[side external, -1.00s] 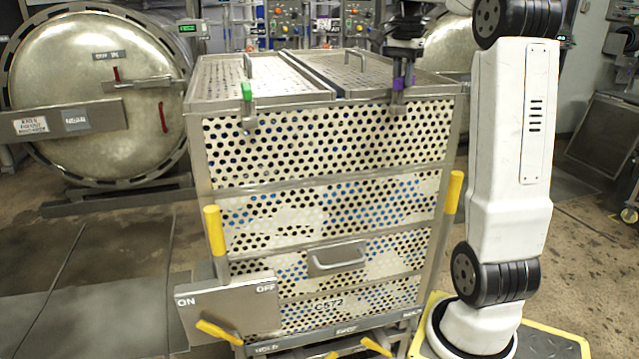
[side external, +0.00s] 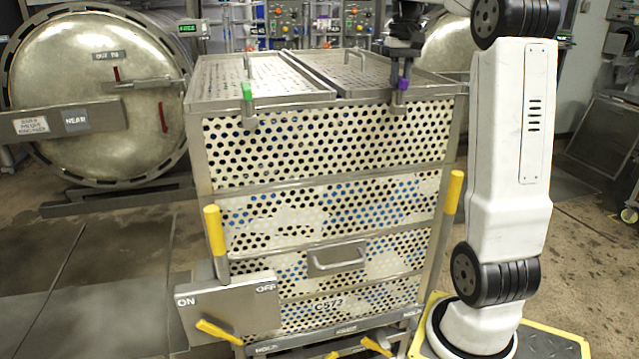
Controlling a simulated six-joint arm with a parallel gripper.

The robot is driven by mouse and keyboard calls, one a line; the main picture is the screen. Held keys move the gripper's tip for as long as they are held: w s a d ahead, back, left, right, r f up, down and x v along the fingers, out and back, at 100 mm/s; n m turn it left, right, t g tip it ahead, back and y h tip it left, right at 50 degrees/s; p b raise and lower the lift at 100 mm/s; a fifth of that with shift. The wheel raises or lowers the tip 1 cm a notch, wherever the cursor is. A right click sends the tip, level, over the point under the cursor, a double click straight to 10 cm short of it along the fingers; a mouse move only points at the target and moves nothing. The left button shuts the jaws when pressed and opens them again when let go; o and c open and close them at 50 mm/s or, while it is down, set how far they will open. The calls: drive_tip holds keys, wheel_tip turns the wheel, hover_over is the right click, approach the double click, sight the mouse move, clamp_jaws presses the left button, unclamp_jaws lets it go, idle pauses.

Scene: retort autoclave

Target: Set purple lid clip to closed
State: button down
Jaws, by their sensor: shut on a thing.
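The purple lid clip (side external: 403,83) is at the front top edge of the perforated metal crate (side external: 325,195), toward the right. Its purple tip points up above the rim. My gripper (side external: 403,72) comes down from above and is shut on the clip. The fingers are small and dark here, so the exact contact is hard to see. A second clip with a green tip (side external: 247,92) stands upright on the same front edge, toward the left. The crate has two perforated lid panels with handles, and both lie flat.
A round autoclave door (side external: 95,95) stands at the left behind the crate. Yellow handles (side external: 214,230) rise at the crate's front corners. An ON/OFF plate (side external: 228,308) is at the lower left. Control panels (side external: 350,20) line the back. Floor at the left is clear.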

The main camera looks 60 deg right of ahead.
sight(400, 77)
drive_tip(key=shift+n, duration=0.6)
drive_tip(key=c, duration=0.6)
unclamp_jaws()
drive_tip(key=shift+o, duration=0.2)
drive_tip(key=shift+r, duration=0.15)
drive_tip(key=shift+r, duration=3.75)
drive_tip(key=shift+w, duration=0.1)
